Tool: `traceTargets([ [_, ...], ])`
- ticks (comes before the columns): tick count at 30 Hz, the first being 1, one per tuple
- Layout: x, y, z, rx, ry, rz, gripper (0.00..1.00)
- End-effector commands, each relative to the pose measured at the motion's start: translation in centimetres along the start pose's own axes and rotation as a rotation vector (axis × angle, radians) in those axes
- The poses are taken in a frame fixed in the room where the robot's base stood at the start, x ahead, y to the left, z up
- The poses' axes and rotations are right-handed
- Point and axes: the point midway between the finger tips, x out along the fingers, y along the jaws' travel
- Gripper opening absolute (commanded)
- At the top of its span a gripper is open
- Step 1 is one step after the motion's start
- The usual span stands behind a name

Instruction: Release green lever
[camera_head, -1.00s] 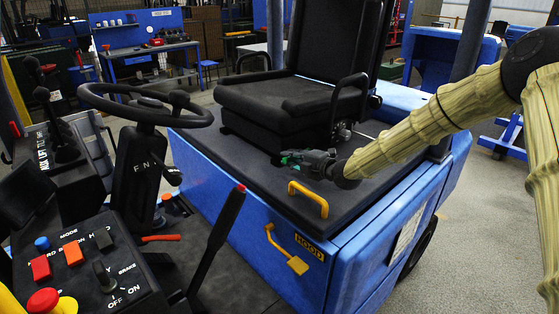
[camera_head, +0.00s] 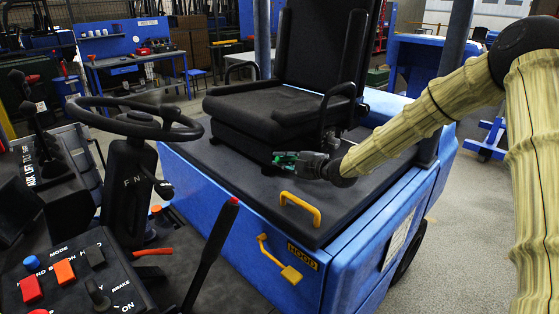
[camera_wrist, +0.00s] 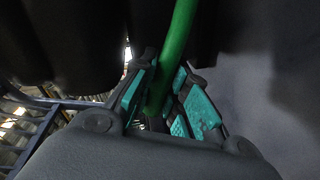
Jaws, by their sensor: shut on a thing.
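The green lever (camera_wrist: 178,45) shows in the wrist view as a green bar that runs down from the top edge between my gripper's fingers. My gripper (camera_wrist: 164,98) has teal pads on both sides of the bar and is shut on it. In the head view my gripper (camera_head: 285,160) is at the lower front of the black seat (camera_head: 280,108), just above the dark hood deck. A small bit of green shows at its tip there. The rest of the lever is hidden by the gripper and the seat.
A yellow handle (camera_head: 300,208) stands on the deck in front of my gripper, and a yellow latch (camera_head: 278,260) is on the blue side panel. The steering wheel (camera_head: 135,117) and a console with buttons are at the left. Grey floor is open at the right.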

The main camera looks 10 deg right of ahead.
Motion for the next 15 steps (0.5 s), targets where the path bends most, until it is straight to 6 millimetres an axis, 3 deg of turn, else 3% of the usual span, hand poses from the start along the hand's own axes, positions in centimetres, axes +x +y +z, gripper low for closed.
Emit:
traceTargets([
  [2, 0.03, 0.28, 0.13, -0.002, -0.002, 0.004, 0.0],
  [3, 0.05, 0.27, 0.12, -0.003, -0.002, 0.004, 0.23],
  [6, 0.09, 0.2, 0.05, -0.002, -0.001, 0.003, 0.38],
  [15, 0.16, 0.17, -0.12, -0.003, 0.002, 0.002, 0.38],
])
